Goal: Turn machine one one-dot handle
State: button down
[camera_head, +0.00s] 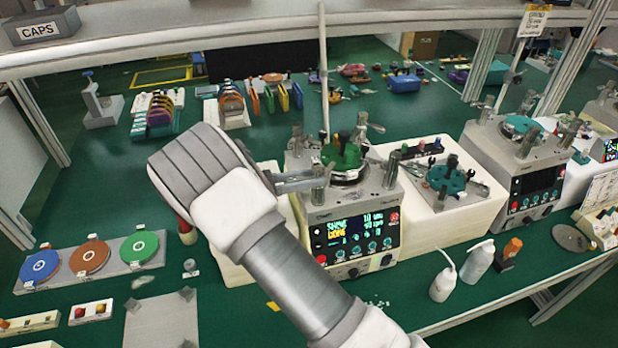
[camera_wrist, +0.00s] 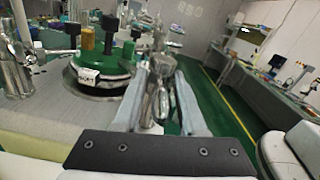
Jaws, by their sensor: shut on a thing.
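Machine one (camera_head: 350,262) appears to be the grey lapping machine in the middle of the head view, with a lit screen, but I cannot read its number. A green disc (camera_head: 342,155) with dark knobs sits on its top; the disc also shows in the wrist view (camera_wrist: 105,72). My gripper (camera_wrist: 160,72) is shut on a metal handle (camera_wrist: 161,92) beside the disc. In the head view my gripper (camera_head: 312,181) reaches the machine's top from the left, and the handle is partly hidden. I cannot make out any dot marks on the handle.
Other metal clamps (camera_head: 361,125) stand around the disc. A white block (camera_head: 455,222) with a teal fixture is to the right, and a second machine (camera_head: 520,165) beyond it. Two white bottles (camera_head: 443,278) stand in front. Coloured discs (camera_head: 89,257) lie at left. A shelf (camera_head: 230,33) crosses above.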

jog(key=c, duration=0.8)
grip_release()
jog(key=b+v, duration=0.3)
jog(key=v, duration=1.4)
jog(key=shift+a, duration=0.25)
jog(key=shift+d, duration=0.1)
